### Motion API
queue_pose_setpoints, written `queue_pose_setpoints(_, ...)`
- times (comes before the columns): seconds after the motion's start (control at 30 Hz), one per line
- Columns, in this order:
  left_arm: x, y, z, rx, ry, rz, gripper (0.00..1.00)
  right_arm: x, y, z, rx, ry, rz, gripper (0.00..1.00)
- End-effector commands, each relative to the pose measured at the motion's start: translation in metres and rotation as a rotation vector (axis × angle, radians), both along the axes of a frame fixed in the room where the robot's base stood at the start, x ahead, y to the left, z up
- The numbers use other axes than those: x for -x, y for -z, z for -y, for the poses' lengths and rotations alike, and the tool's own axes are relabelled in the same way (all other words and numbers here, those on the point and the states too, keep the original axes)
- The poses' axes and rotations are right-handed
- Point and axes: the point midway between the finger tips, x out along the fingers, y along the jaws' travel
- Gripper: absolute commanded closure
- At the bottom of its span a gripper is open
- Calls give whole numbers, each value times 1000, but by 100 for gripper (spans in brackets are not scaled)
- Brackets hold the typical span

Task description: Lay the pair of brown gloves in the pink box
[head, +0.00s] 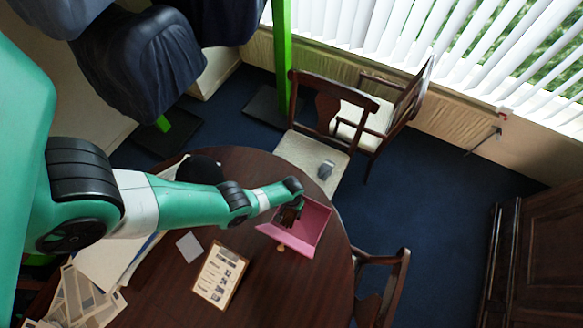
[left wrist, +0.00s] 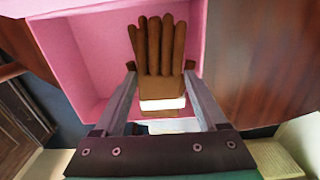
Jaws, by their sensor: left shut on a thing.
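The pink box (head: 312,222) stands open on the round wooden table, near its right edge in the head view. My left gripper (head: 290,214) is over the left part of the box's opening. In the left wrist view, my left gripper (left wrist: 160,78) is shut on the pair of brown gloves (left wrist: 160,45), with a pale band around their lower part. The glove fingers point into the pink box (left wrist: 90,50). I cannot tell whether the gloves touch the box floor. My right gripper is not in view.
On the round table (head: 285,290) lie a clipboard with a printed sheet (head: 219,275), a small grey square (head: 189,247) and scattered papers or frames (head: 80,300) at lower left. Chairs (head: 385,290) stand close to the table's edge; one seat holds a small grey object (head: 326,169).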

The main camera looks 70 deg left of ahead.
Motion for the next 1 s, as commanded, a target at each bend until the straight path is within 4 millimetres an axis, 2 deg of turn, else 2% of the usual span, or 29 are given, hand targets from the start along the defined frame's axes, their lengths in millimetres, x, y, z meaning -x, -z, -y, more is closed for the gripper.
queue_pose_setpoints(1.0,0,7,0,0,0,0,81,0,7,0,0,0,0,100)
